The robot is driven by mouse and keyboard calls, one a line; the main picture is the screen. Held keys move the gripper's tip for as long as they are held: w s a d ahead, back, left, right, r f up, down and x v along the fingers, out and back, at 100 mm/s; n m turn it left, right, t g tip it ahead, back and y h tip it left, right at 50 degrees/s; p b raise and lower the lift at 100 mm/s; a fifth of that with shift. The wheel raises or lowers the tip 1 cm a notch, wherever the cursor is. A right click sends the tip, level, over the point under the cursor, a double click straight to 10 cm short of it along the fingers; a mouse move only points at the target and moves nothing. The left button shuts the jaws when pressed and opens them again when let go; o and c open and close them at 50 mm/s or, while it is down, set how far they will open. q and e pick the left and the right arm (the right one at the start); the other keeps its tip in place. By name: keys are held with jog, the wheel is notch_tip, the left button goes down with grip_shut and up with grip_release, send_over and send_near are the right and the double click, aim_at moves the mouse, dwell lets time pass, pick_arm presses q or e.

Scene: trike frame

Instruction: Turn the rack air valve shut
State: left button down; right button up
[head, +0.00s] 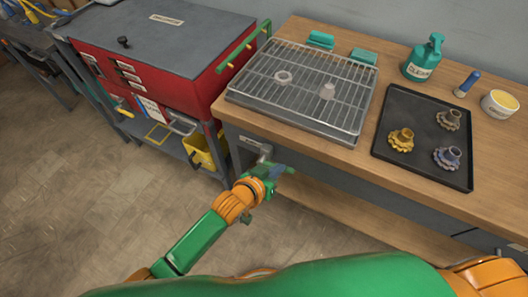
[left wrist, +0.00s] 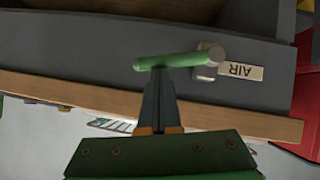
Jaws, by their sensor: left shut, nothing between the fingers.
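The rack air valve is on the front face of the bench, below the wire rack. In the left wrist view its green lever (left wrist: 175,61) runs sideways from a grey pivot (left wrist: 215,54), beside a white AIR label (left wrist: 240,71). In the head view the grey valve body (head: 265,151) shows, with the lever partly hidden by my gripper. My left gripper (left wrist: 158,76) is shut and empty. Its fingertips are at the lever near its free end; I cannot tell whether they touch. It also shows in the head view (head: 275,172). My right gripper is out of view.
The wire rack (head: 335,68) over a tray holds two parts. A dark tray (head: 420,100) with gears, a teal spray bottle (head: 424,58) and a tub (head: 500,103) stand on the wooden bench. A red cabinet (head: 190,85) is to the left. The floor in front is clear.

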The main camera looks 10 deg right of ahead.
pick_arm(q)
jog(key=shift+s+d+f, duration=0.1)
jog(key=shift+d+f, duration=0.05)
jog(key=shift+f, duration=0.25)
jog(key=shift+s+d+f, duration=0.1)
jog(key=shift+d+f, duration=0.05)
jog(key=shift+f, duration=0.25)
